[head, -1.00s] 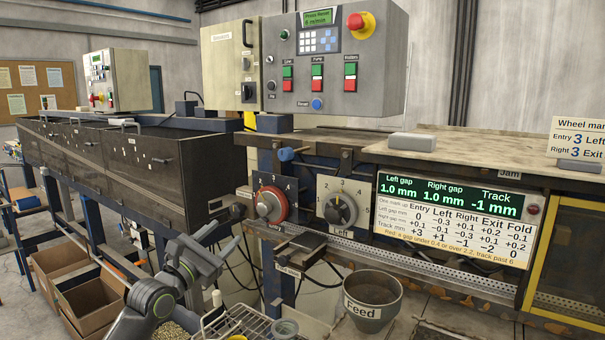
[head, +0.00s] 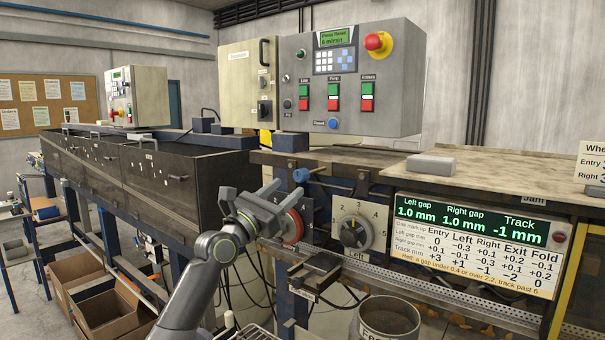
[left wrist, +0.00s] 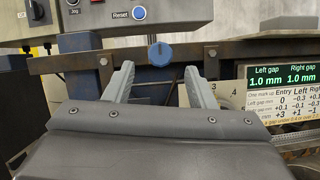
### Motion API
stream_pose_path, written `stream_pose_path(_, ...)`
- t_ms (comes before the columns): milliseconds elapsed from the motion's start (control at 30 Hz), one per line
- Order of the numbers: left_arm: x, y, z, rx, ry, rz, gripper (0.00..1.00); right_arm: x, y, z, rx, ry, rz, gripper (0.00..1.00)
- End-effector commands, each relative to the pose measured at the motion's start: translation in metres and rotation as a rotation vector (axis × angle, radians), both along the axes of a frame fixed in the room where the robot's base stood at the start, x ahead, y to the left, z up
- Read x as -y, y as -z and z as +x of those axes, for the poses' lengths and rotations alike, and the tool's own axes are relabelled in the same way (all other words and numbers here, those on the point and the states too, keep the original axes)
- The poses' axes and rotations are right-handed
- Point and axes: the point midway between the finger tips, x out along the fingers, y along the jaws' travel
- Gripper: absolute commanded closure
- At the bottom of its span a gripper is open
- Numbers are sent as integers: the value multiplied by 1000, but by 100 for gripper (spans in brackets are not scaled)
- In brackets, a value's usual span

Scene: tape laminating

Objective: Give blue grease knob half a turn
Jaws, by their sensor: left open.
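The blue grease knob (head: 300,175) sticks out from the dark rail of the machine, left of centre in the head view. In the left wrist view the knob (left wrist: 160,54) shows straight ahead, between the two grey fingertips in the picture and slightly above them. My left gripper (head: 292,188) is open and empty, with its fingers pointing towards the knob from just below it. The fingertips also show in the left wrist view (left wrist: 159,70), apart from the knob. I cannot tell the exact distance left. My right gripper is not in view.
A red-ringed dial (head: 292,227) sits behind and below my left fingers. The grey Left dial (head: 353,234) and the readout panel (head: 470,225) are to the right. The control box (head: 350,85) stands above. A dark bracket (head: 315,272) juts out below.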

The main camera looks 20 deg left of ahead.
Motion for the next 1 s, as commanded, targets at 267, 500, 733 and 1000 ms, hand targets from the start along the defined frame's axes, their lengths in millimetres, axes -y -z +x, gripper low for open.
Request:
stream_pose_path(267, 17, -18, 37, 0, 1, -2, 49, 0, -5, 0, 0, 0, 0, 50)
stream_pose_path(500, 25, -25, 57, 0, 0, 0, 49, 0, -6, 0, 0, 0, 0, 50)
stream_pose_path(733, 28, -27, 62, 1, -1, 2, 49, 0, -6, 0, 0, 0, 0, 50)
stream_pose_path(1000, 27, -27, 62, 0, 0, 1, 57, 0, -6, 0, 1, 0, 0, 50)
